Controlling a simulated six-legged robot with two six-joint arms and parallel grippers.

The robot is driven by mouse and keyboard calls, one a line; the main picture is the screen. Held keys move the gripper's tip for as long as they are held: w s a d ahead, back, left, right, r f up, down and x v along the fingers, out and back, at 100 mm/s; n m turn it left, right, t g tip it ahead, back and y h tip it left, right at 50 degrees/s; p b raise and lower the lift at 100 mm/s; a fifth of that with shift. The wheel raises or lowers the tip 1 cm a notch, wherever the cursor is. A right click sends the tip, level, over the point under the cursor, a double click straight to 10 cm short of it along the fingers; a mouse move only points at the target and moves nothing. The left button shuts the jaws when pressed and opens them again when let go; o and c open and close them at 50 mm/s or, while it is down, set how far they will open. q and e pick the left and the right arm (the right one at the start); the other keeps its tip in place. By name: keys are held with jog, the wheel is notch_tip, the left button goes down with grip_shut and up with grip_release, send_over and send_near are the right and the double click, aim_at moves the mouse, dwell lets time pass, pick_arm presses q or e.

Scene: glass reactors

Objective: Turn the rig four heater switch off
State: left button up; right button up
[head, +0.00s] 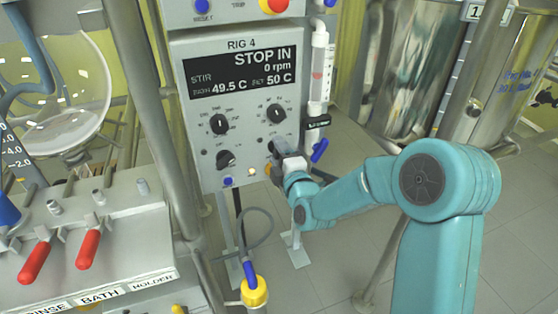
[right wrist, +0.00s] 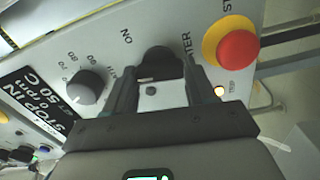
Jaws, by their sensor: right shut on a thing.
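The rig four panel (head: 243,105) is a grey box labelled RIG 4, with a dark display reading STOP IN, 0 rpm, 49.5 C and 50 C. My right gripper (head: 277,152) is at the panel's lower right. In the right wrist view my right gripper (right wrist: 160,78) is shut on the black heater switch (right wrist: 158,59), one finger on each side. The letters ON and part of HEATER show beside it. The gripper mostly hides the switch in the head view. A small lamp (right wrist: 218,91) glows near it. My left gripper is not in view.
A red button on a yellow collar (right wrist: 235,49) and a grey dial (right wrist: 85,86) flank the switch. Other black knobs (head: 219,124) are on the panel. A bath rack with red handles (head: 88,249) stands at left, steel vessels (head: 420,70) at right.

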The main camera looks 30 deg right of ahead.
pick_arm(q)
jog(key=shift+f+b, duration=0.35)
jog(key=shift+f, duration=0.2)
pick_arm(e)
jog(key=shift+n, duration=0.6)
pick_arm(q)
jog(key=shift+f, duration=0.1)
pick_arm(e)
jog(key=o, duration=1)
jog(key=shift+o, duration=0.2)
jog(key=shift+s, duration=0.1)
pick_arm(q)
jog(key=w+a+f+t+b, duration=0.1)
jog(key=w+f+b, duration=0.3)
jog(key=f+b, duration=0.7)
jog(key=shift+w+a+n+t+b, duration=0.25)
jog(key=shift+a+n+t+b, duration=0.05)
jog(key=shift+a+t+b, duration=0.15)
pick_arm(e)
jog(key=v, duration=1.6)
